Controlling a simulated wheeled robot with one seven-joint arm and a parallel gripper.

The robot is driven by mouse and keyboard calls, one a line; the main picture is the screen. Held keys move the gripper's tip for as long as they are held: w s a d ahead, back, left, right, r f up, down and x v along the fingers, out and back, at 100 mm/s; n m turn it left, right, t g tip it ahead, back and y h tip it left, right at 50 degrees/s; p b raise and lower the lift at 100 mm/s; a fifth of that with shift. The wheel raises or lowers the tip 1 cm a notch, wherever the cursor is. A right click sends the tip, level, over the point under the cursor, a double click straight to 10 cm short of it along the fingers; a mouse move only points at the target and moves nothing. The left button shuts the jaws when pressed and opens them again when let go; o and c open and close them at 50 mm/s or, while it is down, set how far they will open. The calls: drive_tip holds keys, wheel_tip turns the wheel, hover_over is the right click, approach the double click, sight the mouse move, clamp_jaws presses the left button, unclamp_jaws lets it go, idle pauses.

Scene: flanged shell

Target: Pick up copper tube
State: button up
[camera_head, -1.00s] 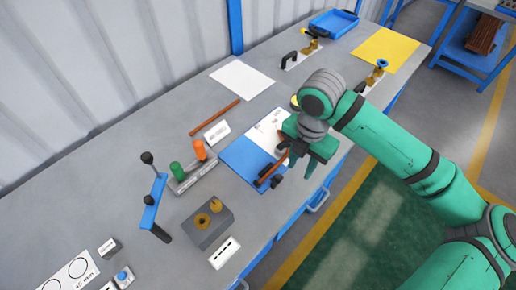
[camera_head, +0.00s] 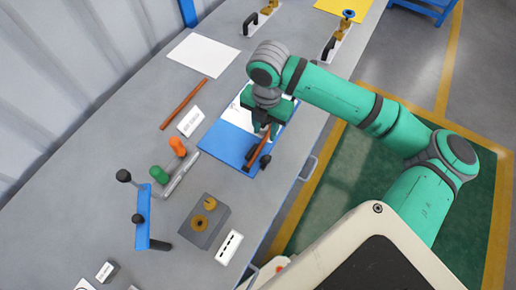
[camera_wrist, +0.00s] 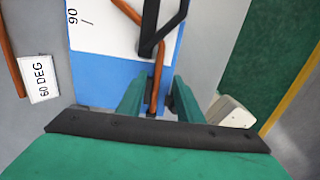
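A bent copper tube (camera_wrist: 159,62) lies along a black-handled tool (camera_wrist: 150,30) over the blue board (camera_wrist: 90,80). In the head view the tube (camera_head: 256,151) is partly hidden by my gripper. My gripper (camera_wrist: 158,90) points down over the board, its two green fingers apart. The near part of the tube runs between the fingers, with visible gaps at the sides. The gripper also shows in the head view (camera_head: 265,130). A second copper tube (camera_head: 184,103), straight, lies on the grey table to the left of the board.
A "60 DEG" label card (camera_wrist: 39,78) lies left of the board. Green and orange handles (camera_head: 177,147), a grey block with brass parts (camera_head: 205,220) and a blue lever stand (camera_head: 143,215) are nearer. A white sheet (camera_head: 205,55) lies farther back. The table's edge is right of the board.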

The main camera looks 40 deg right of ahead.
sight(263, 140)
wheel_tip(263, 140, down, 5)
drive_tip(key=shift+w+a, duration=0.1)
drive_tip(key=shift+c, duration=0.4)
clamp_jaws()
drive_tip(key=shift+w, duration=0.1)
